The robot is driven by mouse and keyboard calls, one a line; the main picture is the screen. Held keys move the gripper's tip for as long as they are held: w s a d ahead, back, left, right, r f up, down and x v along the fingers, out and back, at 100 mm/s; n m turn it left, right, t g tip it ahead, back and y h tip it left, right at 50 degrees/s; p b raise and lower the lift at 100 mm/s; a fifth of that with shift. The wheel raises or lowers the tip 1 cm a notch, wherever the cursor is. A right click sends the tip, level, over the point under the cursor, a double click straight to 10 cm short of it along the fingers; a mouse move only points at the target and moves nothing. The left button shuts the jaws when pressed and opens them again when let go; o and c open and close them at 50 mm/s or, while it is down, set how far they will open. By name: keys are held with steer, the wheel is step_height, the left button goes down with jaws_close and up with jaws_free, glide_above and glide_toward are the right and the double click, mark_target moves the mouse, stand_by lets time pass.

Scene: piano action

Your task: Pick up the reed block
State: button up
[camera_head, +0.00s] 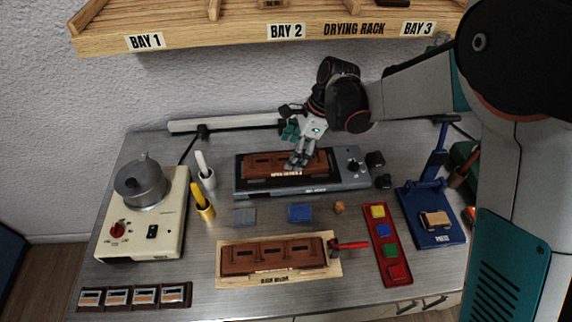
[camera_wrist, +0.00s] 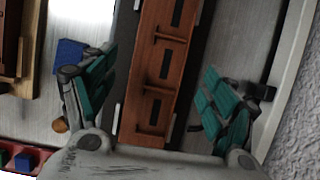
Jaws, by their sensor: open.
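A long reddish-brown wooden block with dark slots (camera_head: 262,165), which looks like the reed block, lies on a grey bench device (camera_head: 240,188) at the back middle. Its label is too small to read surely. My gripper (camera_head: 301,160) is over the block's right part, pointing down. In the wrist view the block (camera_wrist: 164,40) runs between the two spread fingers of my gripper (camera_wrist: 160,68), with a gap on each side. The gripper is open and empty. A similar slotted brown block (camera_head: 240,262) lies on a pale wooden board (camera_head: 225,285) at the front.
A wooden drying rack (camera_head: 230,40) hangs above the back. A hotplate with a grey pot (camera_head: 142,186) stands at left, beside white and yellow holders. A red tray of coloured blocks (camera_head: 369,212) and a blue press (camera_head: 430,225) are at right. Small grey and blue blocks lie mid-table.

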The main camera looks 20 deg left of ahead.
steer(key=b+x, duration=0.1)
steer(key=x, duration=0.3)
steer(key=shift+d, duration=0.15)
steer(key=shift+s, duration=0.1)
steer(key=shift+c, duration=0.3)
steer(key=c, duration=1.3)
steer(key=shift+o, duration=0.2)
steer(key=shift+d+r, duration=0.1)
steer(key=shift+r, duration=0.05)
